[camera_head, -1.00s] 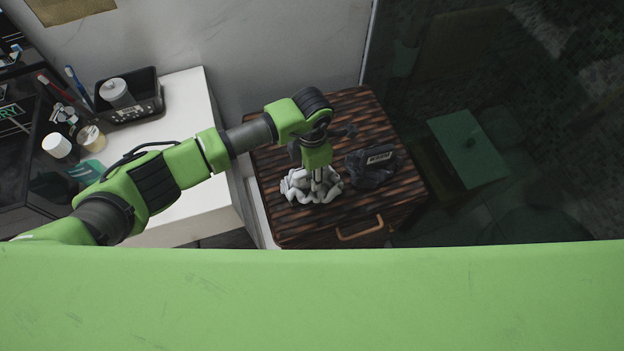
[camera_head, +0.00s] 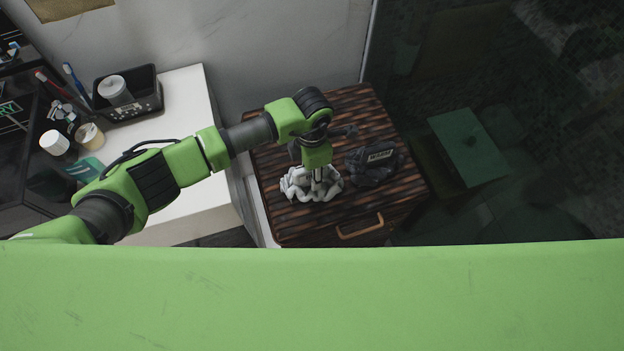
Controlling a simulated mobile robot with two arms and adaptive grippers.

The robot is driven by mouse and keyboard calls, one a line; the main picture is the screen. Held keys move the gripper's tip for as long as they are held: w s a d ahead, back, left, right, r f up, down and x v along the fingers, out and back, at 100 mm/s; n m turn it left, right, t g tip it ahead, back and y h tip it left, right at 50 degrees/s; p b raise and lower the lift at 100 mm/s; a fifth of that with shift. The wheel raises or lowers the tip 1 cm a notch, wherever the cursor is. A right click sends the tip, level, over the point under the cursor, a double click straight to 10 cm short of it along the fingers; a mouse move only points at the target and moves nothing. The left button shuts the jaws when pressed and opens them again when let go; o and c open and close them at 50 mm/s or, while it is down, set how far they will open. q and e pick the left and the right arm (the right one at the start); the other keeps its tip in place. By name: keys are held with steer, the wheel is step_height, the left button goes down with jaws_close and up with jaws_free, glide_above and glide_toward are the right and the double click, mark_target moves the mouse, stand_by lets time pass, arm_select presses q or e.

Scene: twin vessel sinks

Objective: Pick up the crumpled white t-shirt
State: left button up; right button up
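The crumpled white t-shirt (camera_head: 297,187) lies in a heap on the left part of a dark, slatted wooden hamper lid (camera_head: 290,228). My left arm comes in from the left, and its gripper (camera_head: 317,186) points down into the middle of the shirt. The fingertips are sunk among the folds and hidden, so I cannot tell whether they are closed on cloth. The shirt still rests on the lid. My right gripper is not in view.
A dark crumpled cloth with a pale label (camera_head: 372,167) lies just right of the shirt. The hamper has a tan handle (camera_head: 360,229) at its front. A white counter (camera_head: 190,100) with a black tray (camera_head: 128,97) and toiletries stands left. Dark glass stands right.

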arm_select(q)
jaws_close()
steer(key=shift+r, duration=0.15)
